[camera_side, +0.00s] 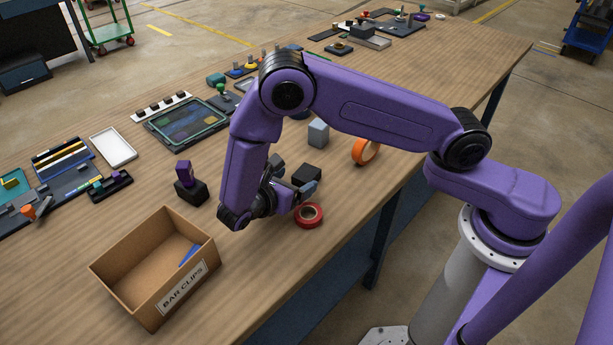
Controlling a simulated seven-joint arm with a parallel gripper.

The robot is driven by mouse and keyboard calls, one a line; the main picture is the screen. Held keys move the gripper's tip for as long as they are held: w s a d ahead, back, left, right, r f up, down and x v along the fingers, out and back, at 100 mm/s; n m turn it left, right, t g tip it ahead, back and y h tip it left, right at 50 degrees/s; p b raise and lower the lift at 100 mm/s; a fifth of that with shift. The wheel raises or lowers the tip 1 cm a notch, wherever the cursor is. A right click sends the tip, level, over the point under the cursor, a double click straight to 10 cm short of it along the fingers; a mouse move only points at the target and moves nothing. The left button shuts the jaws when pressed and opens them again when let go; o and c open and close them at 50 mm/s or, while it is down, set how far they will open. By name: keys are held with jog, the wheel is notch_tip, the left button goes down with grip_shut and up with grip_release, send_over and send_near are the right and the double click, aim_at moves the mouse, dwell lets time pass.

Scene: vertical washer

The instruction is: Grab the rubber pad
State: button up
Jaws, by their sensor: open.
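My gripper (291,176) is low over the wooden table, turned toward the right, with its fingers apart. A dark black block (307,174) sits right by the fingertips, partly hidden behind the near finger. I cannot tell whether the fingers touch it. No thing is clearly marked as the rubber pad; this black block may be it, but I cannot be sure.
A red tape roll (309,215) lies just below my gripper near the table edge. An open "BAR CLIPS" box (140,305) and a purple-topped black piece (190,188) are left.

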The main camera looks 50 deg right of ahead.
aim_at(303, 176)
jog(key=x, duration=0.4)
jog(key=shift+s+d+f, duration=0.1)
jog(key=shift+f, duration=0.1)
jog(key=c, duration=1)
jog(key=shift+c, duration=0.4)
jog(key=shift+r, duration=0.2)
